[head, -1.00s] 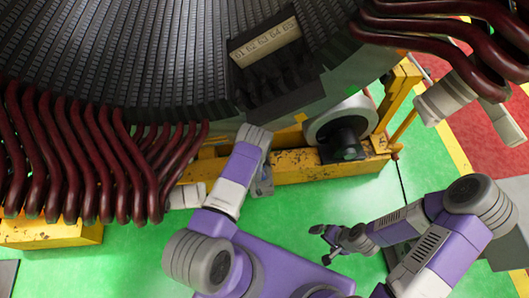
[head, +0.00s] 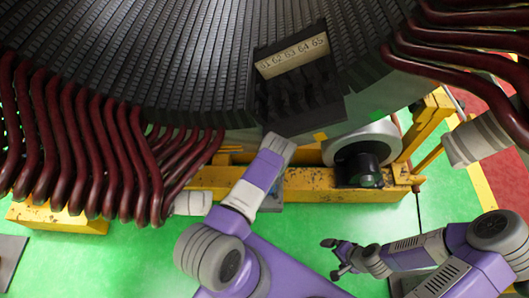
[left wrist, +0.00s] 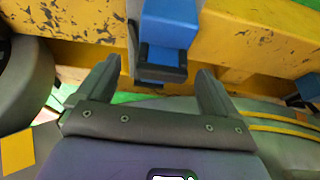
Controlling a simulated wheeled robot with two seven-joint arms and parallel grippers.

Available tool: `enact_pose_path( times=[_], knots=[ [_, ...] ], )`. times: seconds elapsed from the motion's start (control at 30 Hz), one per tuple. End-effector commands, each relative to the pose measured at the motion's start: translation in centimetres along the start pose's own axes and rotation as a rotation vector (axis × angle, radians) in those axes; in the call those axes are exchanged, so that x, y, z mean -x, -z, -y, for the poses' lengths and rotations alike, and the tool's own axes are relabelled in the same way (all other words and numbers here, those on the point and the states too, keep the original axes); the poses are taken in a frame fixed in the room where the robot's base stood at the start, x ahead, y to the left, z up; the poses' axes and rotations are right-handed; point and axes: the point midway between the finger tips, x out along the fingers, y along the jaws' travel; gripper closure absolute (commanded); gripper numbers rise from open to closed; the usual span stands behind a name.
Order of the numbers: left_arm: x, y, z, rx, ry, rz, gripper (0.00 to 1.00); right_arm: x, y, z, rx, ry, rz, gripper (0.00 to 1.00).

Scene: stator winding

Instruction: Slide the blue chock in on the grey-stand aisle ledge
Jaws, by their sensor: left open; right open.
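A blue block with a dark lower end (left wrist: 168,28), which looks like the chock, stands against the worn yellow beam (left wrist: 250,35) in the left wrist view. My left gripper (left wrist: 160,85) is open, its two dark fingers pointing towards the block, one on each side of its lower end. I see no grip on it. In the head view my left arm reaches up to the yellow beam, and its fingers are hidden. My right gripper (head: 337,258) is open and empty over the green floor. I cannot make out the grey-stand aisle ledge for certain.
The big stator (head: 160,60) with dark red coil ends (head: 100,150) hangs over the yellow base frame (head: 310,185). A grey roller (head: 360,155) sits right of my left arm. Another blue piece (left wrist: 308,87) shows at the wrist view's right edge. Green floor (head: 110,260) is open.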

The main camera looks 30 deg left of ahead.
Motion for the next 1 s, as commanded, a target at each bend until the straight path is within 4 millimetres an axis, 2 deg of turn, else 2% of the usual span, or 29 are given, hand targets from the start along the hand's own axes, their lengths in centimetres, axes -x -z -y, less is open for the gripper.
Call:
enact_pose_path(
  times=[0.03, 0.23, 0.4, 0.67, 1.0],
  knots=[
    [-1.3, -0.2, 0.0, -0.001, 0.0, -0.001, 0.06, -0.8, 0.0, -0.3, 0.0, 0.0, 0.0, 0.01],
    [-3.6, -0.1, 0.1, -0.001, 0.001, -0.001, 0.06, -2.0, 0.1, -0.7, 0.0, 0.0, 0.0, 0.01],
    [-4.3, 0.0, 0.0, -0.001, 0.0, -0.001, 0.06, -2.2, 0.1, -0.8, 0.0, 0.0, 0.0, 0.01],
    [-4.3, 0.0, 0.0, -0.001, 0.0, -0.001, 0.06, -2.2, 0.1, -0.8, 0.0, 0.0, 0.0, 0.01],
    [-4.3, 0.0, 0.0, 0.0, 0.0, -0.001, 0.58, -2.2, 0.1, -0.8, 0.0, 0.0, 0.0, 0.01]
  ],
)
